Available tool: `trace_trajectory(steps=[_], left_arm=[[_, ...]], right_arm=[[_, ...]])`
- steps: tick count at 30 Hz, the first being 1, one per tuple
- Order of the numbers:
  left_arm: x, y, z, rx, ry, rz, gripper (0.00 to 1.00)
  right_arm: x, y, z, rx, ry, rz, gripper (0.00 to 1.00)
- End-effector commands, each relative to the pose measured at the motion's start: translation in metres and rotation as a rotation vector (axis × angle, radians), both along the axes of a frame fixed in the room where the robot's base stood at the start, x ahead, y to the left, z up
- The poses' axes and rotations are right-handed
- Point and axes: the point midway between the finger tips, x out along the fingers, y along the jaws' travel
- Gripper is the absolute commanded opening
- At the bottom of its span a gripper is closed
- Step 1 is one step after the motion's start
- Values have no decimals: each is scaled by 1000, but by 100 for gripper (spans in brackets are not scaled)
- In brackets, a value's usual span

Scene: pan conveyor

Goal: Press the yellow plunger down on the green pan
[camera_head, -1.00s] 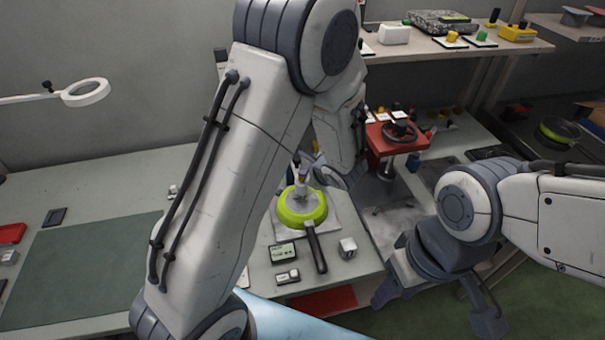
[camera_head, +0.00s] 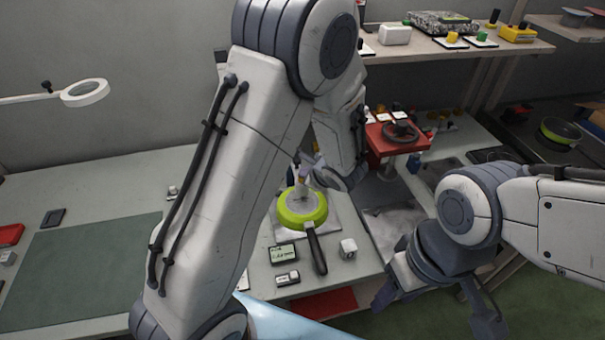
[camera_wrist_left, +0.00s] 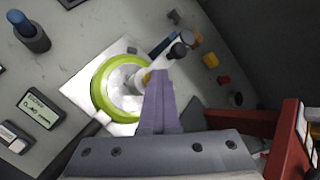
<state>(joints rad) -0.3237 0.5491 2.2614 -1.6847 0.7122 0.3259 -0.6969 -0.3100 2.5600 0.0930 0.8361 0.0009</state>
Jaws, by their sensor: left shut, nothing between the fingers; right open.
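The green pan (camera_head: 302,209) rests on a pale square plate (camera_head: 288,230), with its dark handle toward the front. In the left wrist view the pan (camera_wrist_left: 97,94) has a pale round piece in its middle. A small yellow part, seemingly the plunger (camera_wrist_left: 147,78), shows above the pan beside my fingertips. My left gripper (camera_wrist_left: 158,78) is shut and empty, over the pan's edge; I cannot tell whether it touches the plunger. In the head view my left gripper (camera_head: 308,166) is small and partly hidden by its arm. My right gripper (camera_head: 437,300) is open, low at the right.
A shelf (camera_head: 450,53) runs behind. The green mat (camera_head: 85,265) at left is clear.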

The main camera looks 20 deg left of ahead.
Motion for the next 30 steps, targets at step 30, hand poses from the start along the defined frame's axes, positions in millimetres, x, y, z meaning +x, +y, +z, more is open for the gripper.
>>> trace_trajectory(steps=[30], left_arm=[[-4, 0, 26, -4, 11, 0, 0]], right_arm=[[0, 0, 21, 0, 0, 0, 50]])
